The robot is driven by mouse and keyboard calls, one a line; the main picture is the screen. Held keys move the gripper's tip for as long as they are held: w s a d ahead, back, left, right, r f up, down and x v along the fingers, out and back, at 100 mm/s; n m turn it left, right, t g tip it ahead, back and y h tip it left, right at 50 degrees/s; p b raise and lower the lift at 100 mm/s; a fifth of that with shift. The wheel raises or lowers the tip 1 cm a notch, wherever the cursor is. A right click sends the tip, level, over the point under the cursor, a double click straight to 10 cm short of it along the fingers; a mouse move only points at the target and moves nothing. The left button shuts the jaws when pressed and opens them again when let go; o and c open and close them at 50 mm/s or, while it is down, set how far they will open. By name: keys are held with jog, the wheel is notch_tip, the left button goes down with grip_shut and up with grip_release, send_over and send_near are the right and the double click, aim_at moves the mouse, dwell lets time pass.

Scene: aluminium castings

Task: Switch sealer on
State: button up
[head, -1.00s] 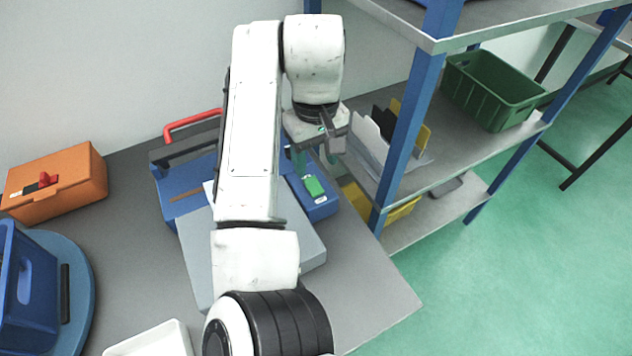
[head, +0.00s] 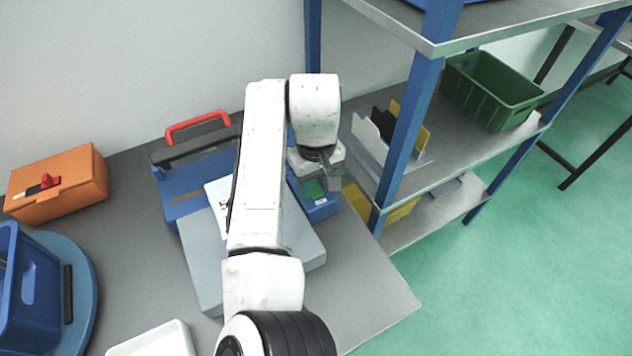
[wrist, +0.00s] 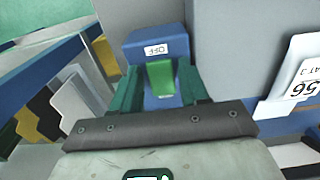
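A blue machine with a red handle (head: 197,122) over a dark bar stands on the grey bench; I cannot tell if it is the sealer. To its right is a small blue box (head: 320,213) with a green switch piece (head: 313,188), partly hidden by my gripper. The wrist view shows the blue box (wrist: 157,41) with a small white label and the green piece (wrist: 161,78) sloping on its face. My gripper (head: 318,182) is just above the box. Its two green fingers are apart, one on each side of the green piece, with blue showing between; contact is unclear.
An orange box (head: 58,188) with a red knob sits at the left, by a blue bin (head: 30,285) on a round blue stand. A metal shelf with blue posts (head: 408,135) rises close to the right of my gripper. A grey slab (head: 205,270) lies under my arm.

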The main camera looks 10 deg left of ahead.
jog(key=c, duration=0.8)
jog(key=shift+o, duration=0.2)
jog(key=shift+w+a+r+g+h+p, duration=0.15)
jog(key=shift+r+g+h+p, duration=0.2)
jog(key=shift+p, duration=0.3)
jog(key=shift+w+a+f+g+h, duration=0.2)
jog(key=shift+g+h, duration=0.25)
jog(key=shift+g, duration=0.4)
jog(key=shift+w+b, duration=0.1)
jog(key=shift+b, duration=0.4)
jog(key=shift+g+h, duration=0.3)
jog(key=shift+g, duration=0.1)
jog(key=shift+r, duration=0.1)
jog(key=o, duration=1.1)
jog(key=shift+c, duration=0.2)
jog(key=b+v, duration=0.1)
jog(key=v, duration=0.9)
jog(key=shift+r, duration=0.3)
